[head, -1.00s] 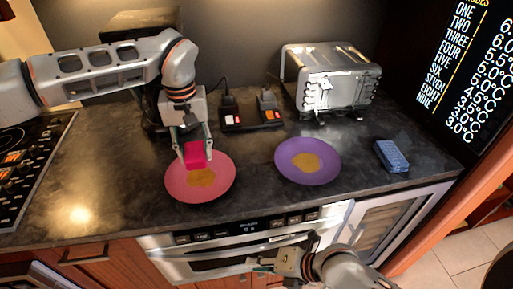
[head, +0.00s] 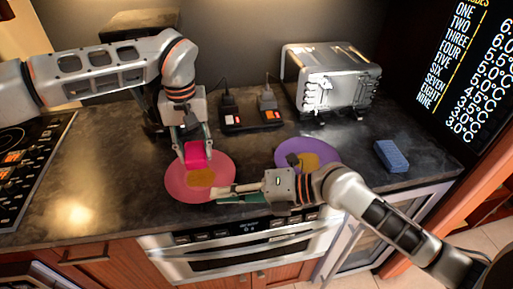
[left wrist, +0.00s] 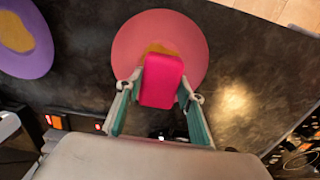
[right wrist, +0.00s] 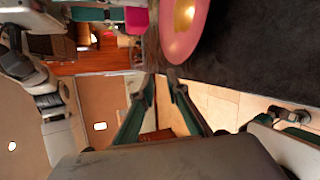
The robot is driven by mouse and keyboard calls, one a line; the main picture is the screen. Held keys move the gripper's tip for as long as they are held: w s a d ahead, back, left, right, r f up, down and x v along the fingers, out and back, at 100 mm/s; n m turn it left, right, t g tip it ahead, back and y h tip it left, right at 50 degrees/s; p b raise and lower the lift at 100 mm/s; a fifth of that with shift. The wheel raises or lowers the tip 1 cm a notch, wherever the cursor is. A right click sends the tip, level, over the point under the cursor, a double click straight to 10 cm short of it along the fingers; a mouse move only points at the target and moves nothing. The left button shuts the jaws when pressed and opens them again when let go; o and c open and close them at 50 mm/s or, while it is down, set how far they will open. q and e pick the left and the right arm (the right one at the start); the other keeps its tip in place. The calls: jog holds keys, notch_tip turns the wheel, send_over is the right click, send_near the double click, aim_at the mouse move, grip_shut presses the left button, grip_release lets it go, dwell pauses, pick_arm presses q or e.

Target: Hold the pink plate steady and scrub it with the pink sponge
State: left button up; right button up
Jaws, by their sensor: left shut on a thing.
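The pink plate (head: 180,187) lies flat on the counter with a tan-brown stain (head: 201,178) in its middle. My left gripper (head: 195,150) is shut on the pink sponge (head: 195,157) and holds it over the back part of the plate. In the left wrist view the sponge (left wrist: 161,82) sits between the fingers and partly covers the stain; whether it touches the plate is unclear. My right gripper (head: 222,195) is at the plate's right front rim. In the right wrist view its fingers (right wrist: 160,82) are apart and empty, with the plate (right wrist: 184,42) just beyond them.
A purple plate (head: 330,152) with a similar stain lies to the right, partly hidden by my right arm. A blue sponge (head: 391,156) lies farther right. A toaster oven (head: 330,80) and a black strip with lit switches (head: 250,118) stand behind.

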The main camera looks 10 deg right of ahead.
aim_at(230, 175)
jog(key=shift+w+d+r+g+h, duration=0.15)
jog(key=shift+w+r+g+h, duration=0.2)
jog(key=shift+w+g+h, duration=0.25)
jog(key=w+d+r+m+g+h, duration=0.1)
jog(key=w+d+r+m+h, duration=0.2)
jog(key=w+d+r+h, duration=0.45)
jog(key=shift+y, duration=0.75)
jog(key=x, duration=0.4)
jog(key=s+d+f+x, duration=0.1)
jog(key=x, duration=0.8)
jog(key=shift+s+d+f, duration=0.15)
jog(key=shift+d+f, duration=0.15)
grip_shut()
jog(key=shift+o, duration=1.4)
grip_release()
grip_shut()
